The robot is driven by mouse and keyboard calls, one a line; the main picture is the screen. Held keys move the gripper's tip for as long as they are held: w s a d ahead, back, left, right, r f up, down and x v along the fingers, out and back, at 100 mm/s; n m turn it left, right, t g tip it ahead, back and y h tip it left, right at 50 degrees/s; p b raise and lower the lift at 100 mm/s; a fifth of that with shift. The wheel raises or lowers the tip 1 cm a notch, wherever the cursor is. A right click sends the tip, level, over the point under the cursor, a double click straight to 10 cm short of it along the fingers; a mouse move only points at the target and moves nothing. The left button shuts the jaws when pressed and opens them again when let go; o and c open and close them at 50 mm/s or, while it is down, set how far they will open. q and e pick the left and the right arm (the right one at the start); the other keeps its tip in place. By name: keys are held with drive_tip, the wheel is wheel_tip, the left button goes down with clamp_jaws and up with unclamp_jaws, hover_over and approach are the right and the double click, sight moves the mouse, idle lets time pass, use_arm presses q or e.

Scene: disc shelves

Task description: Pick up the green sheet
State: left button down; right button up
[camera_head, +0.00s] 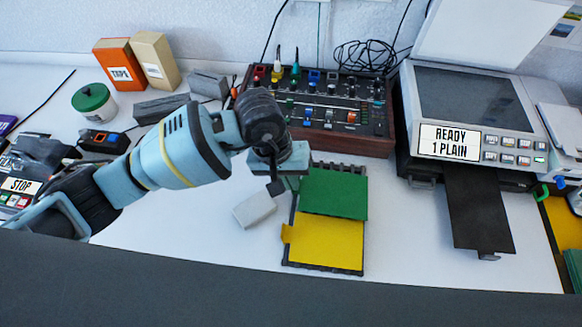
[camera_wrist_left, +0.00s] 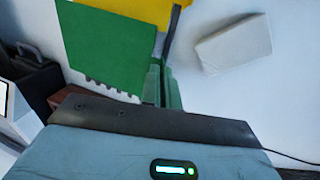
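The green sheet (camera_head: 335,193) lies flat on the far part of a dark ribbed tray (camera_head: 362,262). It also shows at the upper left of the left wrist view (camera_wrist_left: 105,45). My left gripper (camera_head: 291,186) points down at the left edge of the green sheet. Its greenish fingers (camera_wrist_left: 162,84) look close together beside that edge in the left wrist view; I cannot tell whether the sheet is between them. A yellow sheet (camera_head: 327,240) lies on the near part of the tray, with a small tab at its left. My right gripper is not in view.
A white block (camera_head: 255,210) lies just left of the tray. A mixer console (camera_head: 340,115) stands behind it. A scanner (camera_head: 470,110) with a dark output tray (camera_head: 478,210) stands at the right. The white table right of the sheet tray is clear.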

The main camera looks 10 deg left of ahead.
use_arm(q)
drive_tip(key=s, duration=0.8)
drive_tip(key=s+d+r, duration=0.1)
drive_tip(key=s, duration=0.3)
drive_tip(key=shift+r+b, duration=0.1)
drive_tip(key=shift+b, duration=0.3)
